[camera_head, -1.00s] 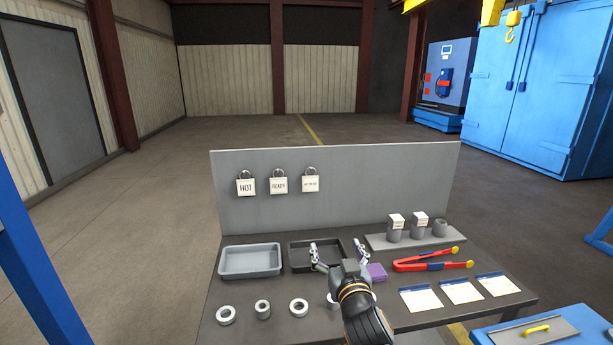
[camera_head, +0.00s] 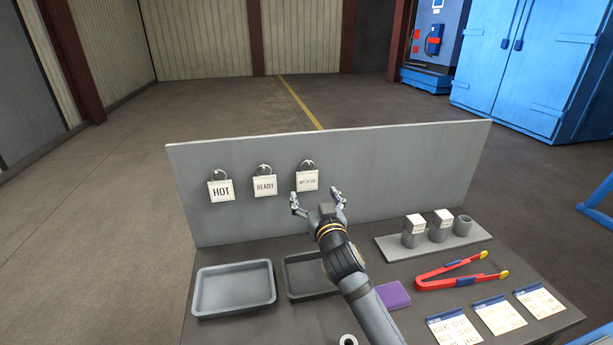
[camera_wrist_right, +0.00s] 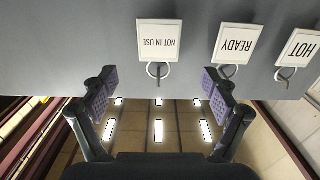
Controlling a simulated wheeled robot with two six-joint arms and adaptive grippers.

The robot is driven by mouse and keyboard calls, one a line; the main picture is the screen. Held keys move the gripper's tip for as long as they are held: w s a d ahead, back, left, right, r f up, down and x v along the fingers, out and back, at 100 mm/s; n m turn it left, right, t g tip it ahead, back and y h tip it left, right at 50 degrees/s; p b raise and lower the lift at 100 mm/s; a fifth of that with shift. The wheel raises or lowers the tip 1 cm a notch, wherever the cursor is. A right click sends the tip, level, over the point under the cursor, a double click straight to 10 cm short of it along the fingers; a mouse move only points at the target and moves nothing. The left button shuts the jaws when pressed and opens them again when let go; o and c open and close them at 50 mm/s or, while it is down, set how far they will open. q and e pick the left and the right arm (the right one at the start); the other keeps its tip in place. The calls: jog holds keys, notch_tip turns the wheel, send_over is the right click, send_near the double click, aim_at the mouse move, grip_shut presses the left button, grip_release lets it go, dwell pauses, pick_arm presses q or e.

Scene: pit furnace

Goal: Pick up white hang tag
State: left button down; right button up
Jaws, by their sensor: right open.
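Three white hang tags hang by rings on the grey upright board (camera_head: 400,165). They are the HOT tag (camera_head: 220,190), the READY tag (camera_head: 265,186) and the NOT IN USE tag (camera_head: 307,181). My right gripper (camera_head: 317,198) is open and empty in front of the board, just below and right of the NOT IN USE tag in the head view. In the right wrist view, the NOT IN USE tag (camera_wrist_right: 159,42) appears upside down, ahead of and between the open fingers (camera_wrist_right: 158,92). The READY tag (camera_wrist_right: 236,44) and HOT tag (camera_wrist_right: 300,50) show to its right. My left gripper is not in view.
On the table are a grey tray (camera_head: 235,312), a darker tray (camera_head: 300,292) partly behind my arm, a purple block (camera_head: 393,294), red tongs (camera_head: 450,275) and paper cards (camera_head: 500,317). Grey cylinders stand on a raised plate (camera_head: 398,252) at right.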

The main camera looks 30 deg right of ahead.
aim_at(307, 179)
jog(key=x, duration=0.3)
jog(key=shift+f, duration=0.1)
jog(key=p+x, duration=0.2)
jog(key=x, duration=0.2)
jog(key=shift+w+d+f, duration=0.15)
jog(key=shift+w, duration=0.25)
jog(key=shift+s, duration=0.15)
jog(key=shift+c, duration=0.6)
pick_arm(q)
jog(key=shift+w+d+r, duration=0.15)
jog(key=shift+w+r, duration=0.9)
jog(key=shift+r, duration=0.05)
pick_arm(e)
jog(key=c, duration=0.9)
